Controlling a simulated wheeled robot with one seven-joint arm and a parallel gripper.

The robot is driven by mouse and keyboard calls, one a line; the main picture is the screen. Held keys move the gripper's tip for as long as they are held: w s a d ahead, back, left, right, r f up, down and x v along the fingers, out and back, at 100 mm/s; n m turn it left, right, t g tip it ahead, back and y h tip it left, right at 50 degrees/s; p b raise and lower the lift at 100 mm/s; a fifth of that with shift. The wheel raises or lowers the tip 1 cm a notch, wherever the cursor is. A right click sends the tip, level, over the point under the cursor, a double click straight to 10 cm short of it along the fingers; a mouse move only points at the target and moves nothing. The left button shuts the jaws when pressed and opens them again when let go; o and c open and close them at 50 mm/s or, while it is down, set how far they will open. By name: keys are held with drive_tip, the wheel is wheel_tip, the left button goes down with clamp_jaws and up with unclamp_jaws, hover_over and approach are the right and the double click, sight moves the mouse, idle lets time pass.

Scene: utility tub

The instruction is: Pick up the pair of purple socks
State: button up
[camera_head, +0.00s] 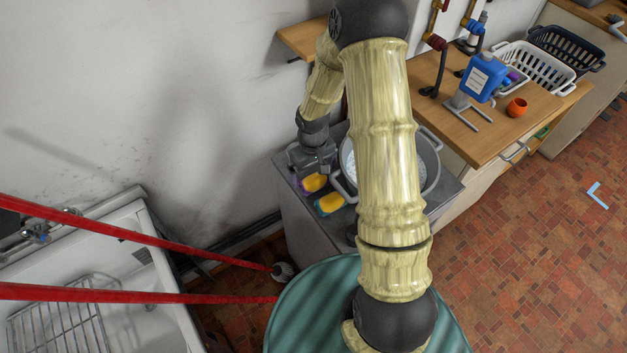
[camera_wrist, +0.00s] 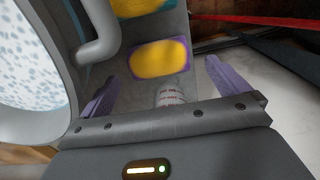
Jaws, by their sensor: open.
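I cannot make out a pair of purple socks for certain. A small purple item (camera_head: 514,76) lies with blue things beside the white basket on the wooden counter; it is too small to identify. My gripper (camera_wrist: 163,75) is open, pointing down over the grey cabinet top by the wall; it shows in the head view too (camera_head: 308,172). Below its fingers in the wrist view are a yellow sponge with a purple edge (camera_wrist: 159,59) and a pale, rounded item with reddish marks (camera_wrist: 170,96), partly hidden by the gripper body. Nothing is visibly held.
A grey-rimmed pot (camera_head: 432,165) stands right beside the gripper. Another yellow sponge (camera_head: 330,203) lies in front on the cabinet (camera_head: 300,229). The counter holds a blue bottle (camera_head: 482,77), an orange cup (camera_head: 516,107) and a white basket (camera_head: 540,68). Red bars (camera_head: 130,237) cross the left.

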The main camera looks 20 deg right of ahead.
sight(313, 177)
drive_tip(key=shift+f+p, duration=0.4)
drive_tip(key=shift+f, duration=1.85)
drive_tip(key=shift+w, duration=0.15)
drive_tip(key=c, duration=1.1)
